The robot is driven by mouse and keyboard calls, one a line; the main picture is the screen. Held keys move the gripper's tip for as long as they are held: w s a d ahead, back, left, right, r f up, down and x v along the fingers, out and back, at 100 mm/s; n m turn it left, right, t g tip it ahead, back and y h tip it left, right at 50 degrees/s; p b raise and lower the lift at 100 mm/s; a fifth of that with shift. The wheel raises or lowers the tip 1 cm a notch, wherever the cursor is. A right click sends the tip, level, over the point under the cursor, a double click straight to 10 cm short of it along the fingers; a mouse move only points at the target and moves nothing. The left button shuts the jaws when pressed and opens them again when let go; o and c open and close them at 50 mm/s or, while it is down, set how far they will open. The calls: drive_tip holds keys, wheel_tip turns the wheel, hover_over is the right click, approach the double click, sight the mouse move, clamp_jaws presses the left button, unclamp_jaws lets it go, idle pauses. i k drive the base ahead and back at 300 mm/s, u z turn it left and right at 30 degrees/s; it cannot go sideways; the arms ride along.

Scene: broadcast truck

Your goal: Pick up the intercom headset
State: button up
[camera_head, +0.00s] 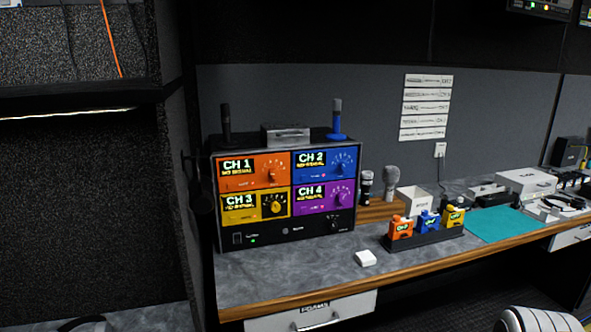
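A dark, thin, curved item (566,202) lies at the right end of the counter, by a white tray; it looks like a headset, but it is small and I cannot be sure. A second dark curved band (84,323) shows at the bottom left on a grey surface, cut off by the picture's edge; I cannot tell if it is a headset.
A four-channel receiver box (285,195) fills the counter's left. Right of it are microphones (391,182), a rack of coloured packs (424,239), a teal mat (500,224) and a white box (526,181). A small white block (366,258) lies in front; grey counter around it is clear.

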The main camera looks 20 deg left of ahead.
sight(201, 202)
drive_tip(key=u, duration=0.25)
drive_tip(key=i, duration=1.35)
drive_tip(key=u, duration=1.25)
drive_tip(key=i, duration=0.4)
drive_tip(key=u, duration=0.2)
drive_tip(key=k, duration=0.8)
drive_tip(key=u, duration=0.2)
drive_tip(key=i, duration=0.8)
drive_tip(key=z, duration=0.1)
